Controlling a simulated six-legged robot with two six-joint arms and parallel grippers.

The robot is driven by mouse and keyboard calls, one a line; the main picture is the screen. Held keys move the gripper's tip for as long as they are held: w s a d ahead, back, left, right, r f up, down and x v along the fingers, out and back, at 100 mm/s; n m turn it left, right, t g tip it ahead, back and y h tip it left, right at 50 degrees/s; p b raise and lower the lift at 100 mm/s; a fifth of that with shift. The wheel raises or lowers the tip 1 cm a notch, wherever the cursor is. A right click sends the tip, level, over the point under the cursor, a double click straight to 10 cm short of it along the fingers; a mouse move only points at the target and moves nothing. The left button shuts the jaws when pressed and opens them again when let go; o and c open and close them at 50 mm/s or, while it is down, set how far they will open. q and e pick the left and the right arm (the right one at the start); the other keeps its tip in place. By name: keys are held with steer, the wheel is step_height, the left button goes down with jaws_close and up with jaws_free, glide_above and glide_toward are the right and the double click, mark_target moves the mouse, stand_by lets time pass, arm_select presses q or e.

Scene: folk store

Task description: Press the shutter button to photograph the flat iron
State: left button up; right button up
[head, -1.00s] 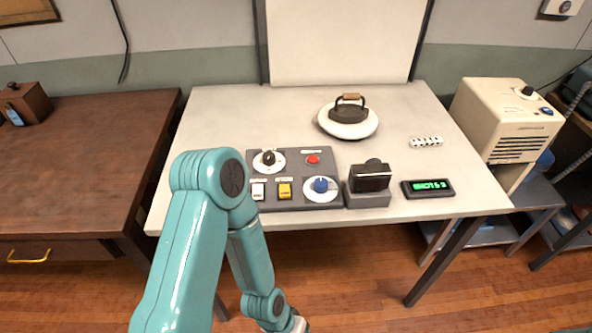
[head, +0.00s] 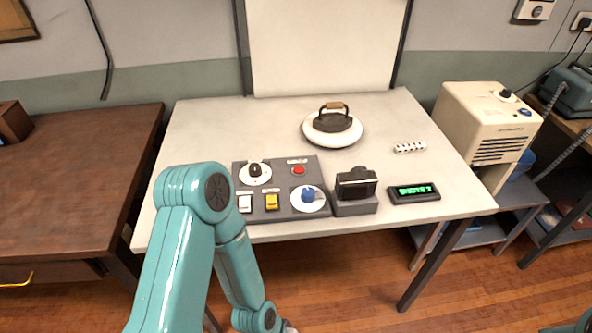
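The flat iron (head: 334,119), dark with a wooden handle, stands on a round white turntable (head: 351,136) toward the back of the white table. A grey control panel (head: 277,208) lies near the front edge. It carries a red button (head: 298,170), a black knob (head: 255,169), a blue knob (head: 308,195), a white switch (head: 245,203) and a yellow switch (head: 271,202). A dark camera (head: 356,184) sits on a grey block right of the panel. My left arm reaches in from the lower left; its gripper is almost wholly below the frame edge. My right gripper is not visible.
A small display with green characters (head: 414,192) and a white striped bar (head: 409,147) lie on the table's right side. A cream machine (head: 486,123) stands to the right. A brown desk (head: 75,185) is at left. The middle of the table is clear.

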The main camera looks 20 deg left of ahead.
arm_select(q)
steer(key=shift+c, duration=0.4)
jaws_close()
stand_by(1.5)
